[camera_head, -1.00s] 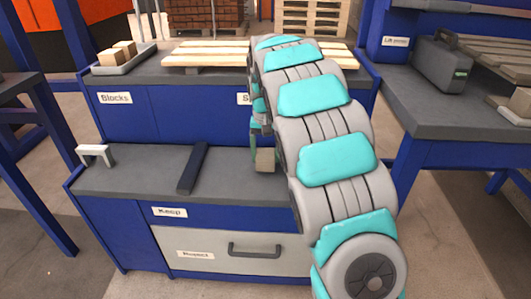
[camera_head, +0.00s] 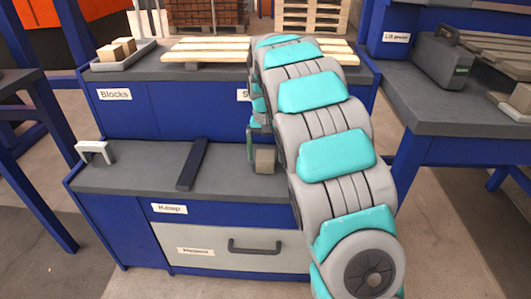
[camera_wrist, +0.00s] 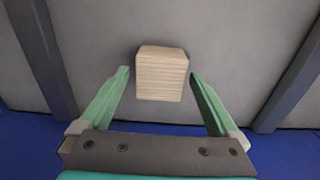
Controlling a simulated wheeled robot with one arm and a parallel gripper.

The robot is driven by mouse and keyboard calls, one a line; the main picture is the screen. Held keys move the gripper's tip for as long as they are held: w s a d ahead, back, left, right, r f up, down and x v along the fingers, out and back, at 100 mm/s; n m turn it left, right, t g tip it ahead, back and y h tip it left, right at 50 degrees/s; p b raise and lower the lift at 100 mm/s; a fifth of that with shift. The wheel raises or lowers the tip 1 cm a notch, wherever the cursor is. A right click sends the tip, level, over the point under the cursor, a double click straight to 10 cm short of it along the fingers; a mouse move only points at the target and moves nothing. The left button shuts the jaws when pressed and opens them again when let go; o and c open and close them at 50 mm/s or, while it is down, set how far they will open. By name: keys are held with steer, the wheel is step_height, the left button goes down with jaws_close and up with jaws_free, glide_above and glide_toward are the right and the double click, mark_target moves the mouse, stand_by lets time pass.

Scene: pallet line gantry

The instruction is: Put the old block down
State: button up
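The wooden block (camera_head: 265,161) sits on the grey lower shelf (camera_head: 130,180) above the Keep label (camera_head: 169,208), to the right of a dark divider bar (camera_head: 192,165). In the wrist view the block (camera_wrist: 161,74) lies between and slightly beyond the green fingertips. My gripper (camera_wrist: 160,76) is open, with a narrow gap showing on each side of the block. In the head view my arm hides most of my gripper; one green finger (camera_head: 250,148) shows just left of the block.
A tray (camera_head: 122,62) with two blocks stands on the upper shelf by the Blocks label (camera_head: 114,94). Wooden slats (camera_head: 210,50) lie beside it. A closed drawer (camera_head: 220,250) is below. A side table (camera_head: 450,115) at right bears a grey case (camera_head: 440,65).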

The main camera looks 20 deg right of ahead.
mark_target(266, 156)
step_height(266, 156, up, 13)
stand_by(0.8)
steer(key=shift+s+r, duration=0.1)
steer(key=shift+r, duration=0.05)
